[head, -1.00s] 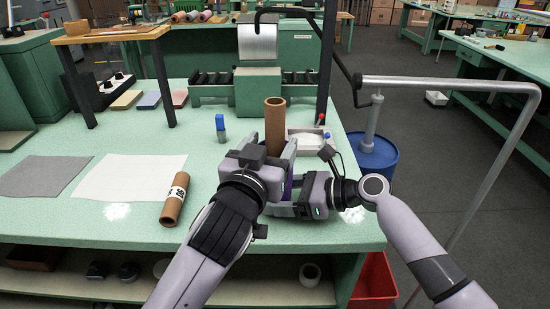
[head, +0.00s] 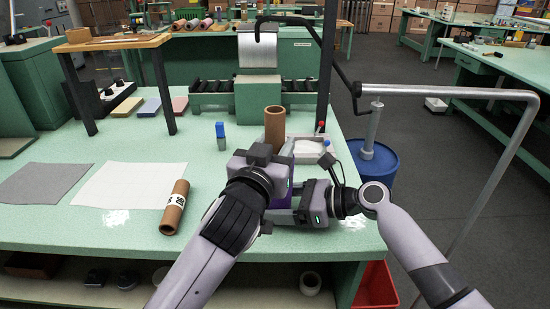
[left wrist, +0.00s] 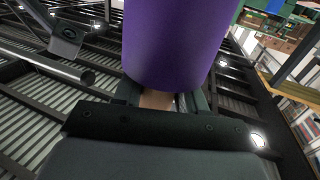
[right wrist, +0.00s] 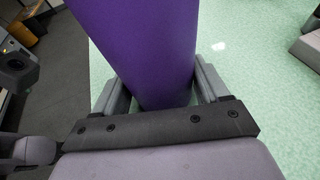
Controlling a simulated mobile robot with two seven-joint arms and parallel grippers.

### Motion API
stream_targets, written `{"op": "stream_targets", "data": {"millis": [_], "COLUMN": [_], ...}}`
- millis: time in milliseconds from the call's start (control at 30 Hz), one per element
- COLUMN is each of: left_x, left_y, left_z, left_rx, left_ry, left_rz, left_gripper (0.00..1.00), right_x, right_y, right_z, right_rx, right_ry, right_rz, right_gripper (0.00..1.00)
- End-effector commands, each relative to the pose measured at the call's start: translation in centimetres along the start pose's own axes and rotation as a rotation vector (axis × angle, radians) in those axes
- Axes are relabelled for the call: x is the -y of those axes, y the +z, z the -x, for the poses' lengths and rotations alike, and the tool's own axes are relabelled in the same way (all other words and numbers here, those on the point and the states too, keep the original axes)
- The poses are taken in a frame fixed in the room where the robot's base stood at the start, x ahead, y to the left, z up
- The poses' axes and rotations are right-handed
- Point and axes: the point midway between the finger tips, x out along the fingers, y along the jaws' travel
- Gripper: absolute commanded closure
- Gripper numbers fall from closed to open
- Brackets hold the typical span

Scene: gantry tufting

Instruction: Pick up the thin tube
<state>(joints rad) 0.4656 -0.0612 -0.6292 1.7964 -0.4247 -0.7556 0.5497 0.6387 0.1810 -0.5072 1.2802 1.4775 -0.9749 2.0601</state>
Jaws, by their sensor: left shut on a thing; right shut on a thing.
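A purple cylinder (head: 283,198) shows in part between my grippers in the head view. My left gripper (head: 280,172) is shut on it; in the left wrist view the purple cylinder (left wrist: 172,45) rises above the jaws, with a tan patch between them. My right gripper (head: 298,205) is also shut on it, lower down; the right wrist view shows the purple cylinder (right wrist: 145,50) between its fingers. A brown tube (head: 275,128) stands upright just behind my left gripper, its lower part hidden. Another brown tube (head: 175,208) with a white label lies on the table at left.
A white sheet (head: 125,184) and a grey sheet (head: 45,182) lie at left. A blue-capped bottle (head: 220,138) and a shallow white tray (head: 310,150) stand near the upright tube. A bent metal rail (head: 450,93) and a blue drum (head: 375,170) are at right.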

Motion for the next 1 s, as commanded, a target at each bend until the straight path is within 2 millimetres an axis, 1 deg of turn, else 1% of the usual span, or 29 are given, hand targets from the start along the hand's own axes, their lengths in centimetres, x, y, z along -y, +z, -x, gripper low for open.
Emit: {"op": "stream_targets", "data": {"millis": [67, 167, 267, 500, 600, 700, 833, 1000], "left_x": [0.0, 0.0, -0.1, -0.1, -0.1, -0.1, -0.1, 0.0], "left_y": [-0.4, -1.6, -3.6, -10.4, -12.9, -14.9, -16.7, -17.9], "left_z": [0.0, 0.0, 0.0, 0.0, 0.0, 0.0, 0.0, 0.0], "left_rx": [-0.003, -0.007, -0.009, -0.010, -0.008, -0.006, -0.004, -0.001], "left_ry": [0.000, 0.000, 0.001, 0.001, 0.001, 0.002, 0.001, 0.001], "left_rz": [0.001, 0.001, 0.001, 0.002, 0.002, 0.001, 0.000, 0.000], "left_gripper": [1.00, 1.00, 1.00, 1.00, 1.00, 1.00, 1.00, 1.00], "right_x": [0.0, 0.0, 0.0, 0.0, 0.0, 0.0, 0.0, 0.0], "right_y": [0.0, 0.0, 0.0, 0.0, 0.0, 0.0, 0.0, 0.0], "right_z": [0.0, 0.0, 0.0, 0.0, 0.0, 0.0, 0.0, 0.0], "right_rx": [0.000, 0.000, 0.000, 0.000, 0.000, 0.000, 0.000, 0.000], "right_ry": [0.000, 0.000, 0.000, 0.000, 0.000, 0.000, 0.000, 0.000], "right_rz": [0.000, 0.000, 0.000, 0.000, 0.000, 0.000, 0.000, 0.000], "right_gripper": [0.43, 0.43, 0.43, 0.43, 0.43, 0.43, 0.43, 0.43]}}
